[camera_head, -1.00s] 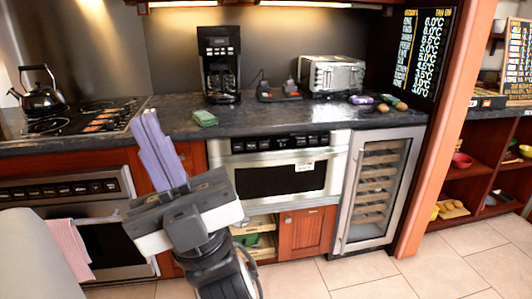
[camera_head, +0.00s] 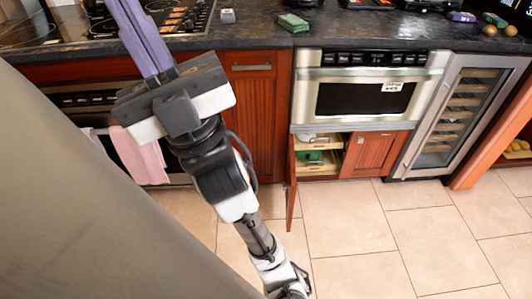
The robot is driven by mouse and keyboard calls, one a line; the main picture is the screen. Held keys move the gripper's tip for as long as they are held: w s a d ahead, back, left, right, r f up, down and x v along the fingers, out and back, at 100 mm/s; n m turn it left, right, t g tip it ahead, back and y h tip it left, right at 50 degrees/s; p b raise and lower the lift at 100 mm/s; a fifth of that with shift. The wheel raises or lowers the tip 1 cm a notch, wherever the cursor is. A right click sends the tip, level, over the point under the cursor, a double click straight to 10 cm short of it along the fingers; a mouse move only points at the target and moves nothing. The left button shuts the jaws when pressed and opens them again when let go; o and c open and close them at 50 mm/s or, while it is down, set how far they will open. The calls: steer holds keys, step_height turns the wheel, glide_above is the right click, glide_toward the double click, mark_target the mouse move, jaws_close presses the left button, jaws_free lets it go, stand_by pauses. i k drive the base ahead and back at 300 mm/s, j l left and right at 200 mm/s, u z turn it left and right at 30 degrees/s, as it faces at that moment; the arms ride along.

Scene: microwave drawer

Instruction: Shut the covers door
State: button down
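The cabinet under the microwave drawer has its left door (camera_head: 292,182) swung open, out toward me. I see this red-brown door almost edge-on. Its right door (camera_head: 375,154) is flush with the cabinet front. The opening shows wooden shelves (camera_head: 318,169) with a green item (camera_head: 310,156) and a pale item inside. My gripper (camera_head: 138,30), with two purple fingers, is at the upper left, left of the open door and apart from it in the picture. The fingers lie close together with nothing visible between them, so it looks shut. Their tips are cut off by the top edge.
The microwave drawer (camera_head: 362,96) is closed above the cabinet. A wine cooler (camera_head: 452,115) stands to its right. A pink towel (camera_head: 140,158) hangs at the oven on the left. A green sponge (camera_head: 293,22) lies on the dark counter (camera_head: 262,30). The tiled floor (camera_head: 400,235) ahead is clear.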

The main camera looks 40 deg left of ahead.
mark_target(290, 185)
steer(key=k+j+u, duration=0.2)
steer(key=j, duration=0.4)
steer(key=j+u, duration=0.2)
steer(key=j, duration=0.4)
steer(key=i+j+z, duration=0.2)
steer(key=i+j, duration=0.15)
